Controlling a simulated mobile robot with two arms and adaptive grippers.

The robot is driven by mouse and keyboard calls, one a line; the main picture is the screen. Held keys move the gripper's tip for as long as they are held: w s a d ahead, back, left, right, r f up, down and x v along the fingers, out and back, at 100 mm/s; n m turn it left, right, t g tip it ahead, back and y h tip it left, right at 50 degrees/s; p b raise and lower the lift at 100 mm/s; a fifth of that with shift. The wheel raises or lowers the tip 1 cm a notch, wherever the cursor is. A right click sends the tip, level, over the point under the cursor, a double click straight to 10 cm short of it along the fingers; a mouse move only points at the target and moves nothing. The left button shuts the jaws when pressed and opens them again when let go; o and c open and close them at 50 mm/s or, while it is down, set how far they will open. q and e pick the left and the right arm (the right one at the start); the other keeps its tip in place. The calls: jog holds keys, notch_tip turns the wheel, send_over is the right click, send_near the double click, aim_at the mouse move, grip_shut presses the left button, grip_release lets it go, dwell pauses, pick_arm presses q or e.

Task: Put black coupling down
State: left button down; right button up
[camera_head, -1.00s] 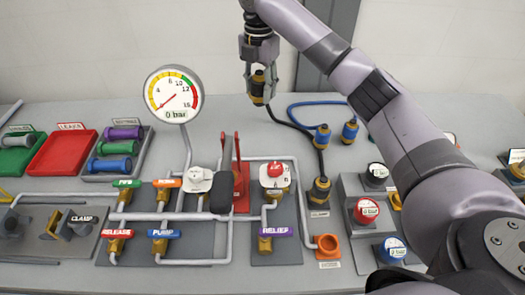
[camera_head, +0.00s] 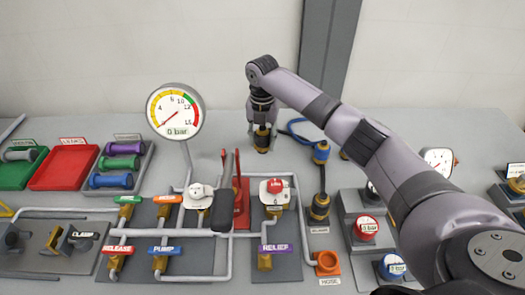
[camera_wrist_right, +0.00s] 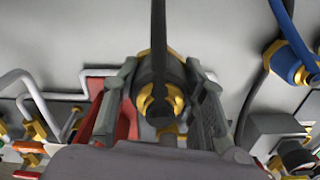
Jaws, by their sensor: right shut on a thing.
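My right gripper (camera_head: 262,142) is shut on the black coupling (camera_head: 262,136), a black and brass hose end, low over the back of the bench behind the pipework. In the right wrist view the black coupling (camera_wrist_right: 158,82) sits between the two fingers, with its black hose running up the picture. I cannot tell whether the coupling touches the bench top. The other end of the black hose stands at a brass and black fitting (camera_head: 320,206). My left gripper is not in view.
A blue hose with blue couplings (camera_head: 321,152) lies just right of my right gripper. The pressure gauge (camera_head: 175,111) reads 0 bar and stands to the left. A red handle (camera_head: 240,190) rises in front.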

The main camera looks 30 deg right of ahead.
aim_at(262, 153)
notch_tip(262, 153, down, 6)
jog(key=shift+r+p, duration=0.1)
jog(key=shift+p, duration=0.3)
jog(key=shift+f, duration=0.2)
jog(key=shift+f, duration=0.15)
jog(key=o, duration=1.3)
